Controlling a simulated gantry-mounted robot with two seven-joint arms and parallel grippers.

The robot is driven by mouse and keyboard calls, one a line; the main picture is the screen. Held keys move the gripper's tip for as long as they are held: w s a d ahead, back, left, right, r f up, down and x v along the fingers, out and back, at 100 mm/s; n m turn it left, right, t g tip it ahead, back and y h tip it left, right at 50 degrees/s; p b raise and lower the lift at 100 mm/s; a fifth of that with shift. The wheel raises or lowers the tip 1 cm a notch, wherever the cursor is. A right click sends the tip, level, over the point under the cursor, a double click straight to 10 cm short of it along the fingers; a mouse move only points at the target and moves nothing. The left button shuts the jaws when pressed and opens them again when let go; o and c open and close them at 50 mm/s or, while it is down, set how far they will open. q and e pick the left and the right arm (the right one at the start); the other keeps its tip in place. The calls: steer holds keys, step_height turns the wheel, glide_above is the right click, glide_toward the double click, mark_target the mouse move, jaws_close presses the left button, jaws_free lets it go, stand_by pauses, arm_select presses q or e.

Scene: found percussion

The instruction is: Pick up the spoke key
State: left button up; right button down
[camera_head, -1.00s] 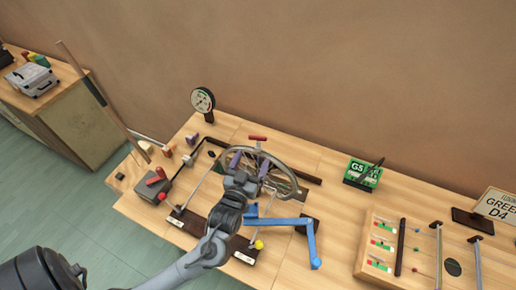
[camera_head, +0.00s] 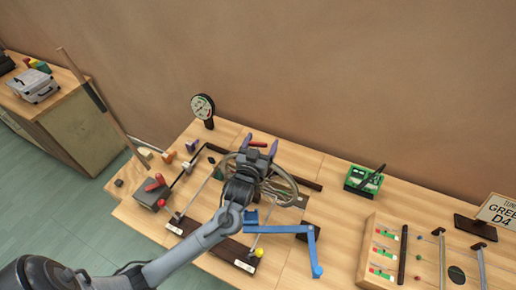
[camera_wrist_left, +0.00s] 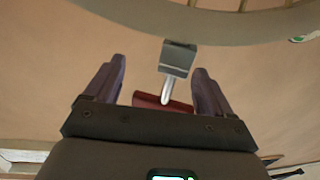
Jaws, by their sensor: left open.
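A small red handle, apparently the spoke key (camera_head: 258,144), shows at the back of a spoked wheel (camera_head: 292,192) on its stand. My left gripper (camera_head: 259,148) is open over the wheel, its purple-grey fingers on either side of the red handle in the head view. In the left wrist view the red handle (camera_wrist_left: 150,103) shows between the finger bases, partly hidden by my gripper. I cannot tell whether the fingers touch the handle. My right gripper is not in view.
A blue crank arm (camera_head: 312,245) is in front right of the wheel. A round gauge (camera_head: 203,107) stands behind left. A green G5 box (camera_head: 363,179) and a wooden rack (camera_head: 372,228) are at right.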

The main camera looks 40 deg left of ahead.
arm_select(q)
steer(key=c, duration=0.9)
steer(key=shift+o, duration=0.2)
